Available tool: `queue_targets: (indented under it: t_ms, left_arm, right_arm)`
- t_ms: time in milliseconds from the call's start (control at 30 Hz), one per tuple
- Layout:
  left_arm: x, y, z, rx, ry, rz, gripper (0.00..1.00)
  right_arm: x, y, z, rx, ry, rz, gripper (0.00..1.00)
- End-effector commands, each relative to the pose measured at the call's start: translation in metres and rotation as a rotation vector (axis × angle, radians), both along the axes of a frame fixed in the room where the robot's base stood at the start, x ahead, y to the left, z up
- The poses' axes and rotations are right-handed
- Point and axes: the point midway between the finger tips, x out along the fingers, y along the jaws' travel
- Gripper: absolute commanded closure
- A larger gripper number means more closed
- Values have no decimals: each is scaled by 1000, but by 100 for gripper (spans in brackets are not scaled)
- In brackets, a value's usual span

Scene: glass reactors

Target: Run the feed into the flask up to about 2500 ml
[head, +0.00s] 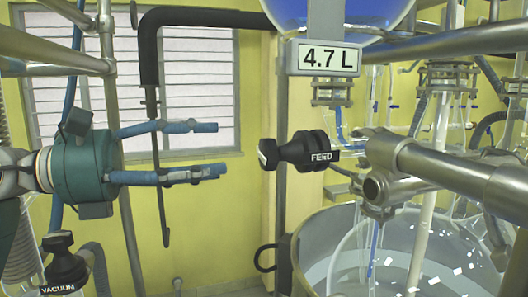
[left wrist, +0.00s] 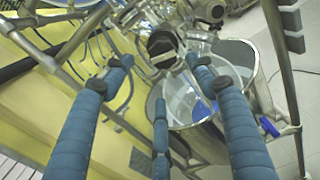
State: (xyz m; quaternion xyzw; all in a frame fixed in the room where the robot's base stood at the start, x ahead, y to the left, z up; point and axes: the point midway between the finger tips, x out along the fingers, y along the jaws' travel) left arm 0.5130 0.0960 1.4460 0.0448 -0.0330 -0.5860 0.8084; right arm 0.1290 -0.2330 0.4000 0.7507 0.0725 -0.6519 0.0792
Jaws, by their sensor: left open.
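The black feed valve knob (head: 300,150), with a FEED label, sits in the middle of the head view. Its pale end faces my left gripper (head: 216,149), which is open and empty to its left, a gap apart. In the left wrist view the knob (left wrist: 163,44) shows beyond and between the spread blue fingers of the gripper (left wrist: 160,62). A vessel with blue liquid (head: 345,12) hangs above, with a 4.7 L readout (head: 329,58). A clear round flask (head: 345,262) sits low right in a metal bath; its liquid level cannot be read. My right gripper is not in view.
A black VACUUM knob (head: 66,270) is at lower left. A black insulated pipe (head: 149,50) with a thin rod hangs behind my gripper. Metal clamps and bars (head: 440,165) crowd the right. The metal bath rim (head: 310,222) lies below the feed knob.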

Motion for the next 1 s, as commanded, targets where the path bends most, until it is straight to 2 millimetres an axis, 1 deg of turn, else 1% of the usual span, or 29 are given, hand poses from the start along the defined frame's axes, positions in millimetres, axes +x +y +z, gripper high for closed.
queue_targets:
  t_ms: [33,200,300,367,433,600,667,767,900,967,1000]
  left_arm:
    - [1,-10,4,0,2,-6,43]
    - [12,-42,5,-1,4,-7,43]
    - [18,-59,5,-2,6,-6,43]
    - [20,-68,5,-3,5,-6,43]
    - [24,-76,4,-3,6,-4,43]
    - [28,-88,2,-2,7,-3,43]
    - [29,-89,1,-2,7,-2,43]
    - [29,-90,0,-2,6,-2,43]
    - [29,-89,0,-2,6,-2,43]
    - [29,-89,0,-2,6,-2,55]
    - [29,-89,0,-2,6,-2,63]
  right_arm:
    - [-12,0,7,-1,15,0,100]
    - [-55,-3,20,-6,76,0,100]
    - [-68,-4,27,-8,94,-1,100]
    - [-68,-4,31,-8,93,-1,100]
    - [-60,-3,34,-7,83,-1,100]
    - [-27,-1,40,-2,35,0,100]
    - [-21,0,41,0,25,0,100]
    - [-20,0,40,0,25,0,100]
    - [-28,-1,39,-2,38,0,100]
    - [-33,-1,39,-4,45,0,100]
    - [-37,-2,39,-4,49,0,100]
